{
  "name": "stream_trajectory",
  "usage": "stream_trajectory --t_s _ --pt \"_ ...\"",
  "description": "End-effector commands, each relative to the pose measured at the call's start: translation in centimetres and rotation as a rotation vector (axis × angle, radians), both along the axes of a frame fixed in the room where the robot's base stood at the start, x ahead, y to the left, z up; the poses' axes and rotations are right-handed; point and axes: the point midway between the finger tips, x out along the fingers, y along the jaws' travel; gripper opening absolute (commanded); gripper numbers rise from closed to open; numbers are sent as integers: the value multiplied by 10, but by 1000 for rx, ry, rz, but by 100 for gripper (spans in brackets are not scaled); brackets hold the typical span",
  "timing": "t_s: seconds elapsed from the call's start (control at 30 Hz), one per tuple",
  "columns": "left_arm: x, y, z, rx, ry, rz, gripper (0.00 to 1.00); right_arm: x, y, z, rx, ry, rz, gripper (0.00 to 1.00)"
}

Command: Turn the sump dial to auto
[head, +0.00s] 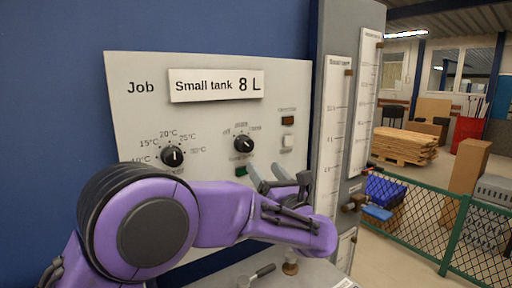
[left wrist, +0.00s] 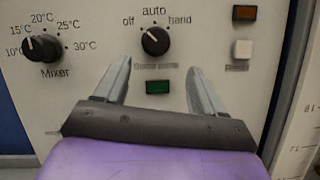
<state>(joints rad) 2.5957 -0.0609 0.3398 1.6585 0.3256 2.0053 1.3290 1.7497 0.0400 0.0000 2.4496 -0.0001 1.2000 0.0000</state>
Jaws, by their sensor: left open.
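The sump dial (head: 244,143) is a round black knob on the pale panel, with off, auto and hand marked around it. It also shows in the left wrist view (left wrist: 155,41), where its white pointer mark leans to the upper left, toward off. My left gripper (head: 267,174) is open and empty, below and to the right of the dial in the head view. In the left wrist view its two fingers (left wrist: 158,70) stand apart, with tips below the dial and not touching it. My right gripper is not in view.
The Mixer dial (left wrist: 42,47), with temperature marks, is left of the sump dial. A green lamp (left wrist: 157,87) sits below the sump dial. An amber lamp (left wrist: 245,13) and a white button (left wrist: 242,49) are to the right. A "Small tank 8 L" card (head: 216,86) hangs above.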

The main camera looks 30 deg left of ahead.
Motion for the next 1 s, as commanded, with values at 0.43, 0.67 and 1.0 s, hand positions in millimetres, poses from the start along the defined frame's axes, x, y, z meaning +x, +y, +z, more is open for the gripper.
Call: stream_trajectory --t_s 0.43,0.67,1.0 --pt "48 64 33 0 3 2 69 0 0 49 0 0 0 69" --pt "51 67 32 0 3 -1 69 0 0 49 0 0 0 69" --pt "51 66 32 1 4 -1 13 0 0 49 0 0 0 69"
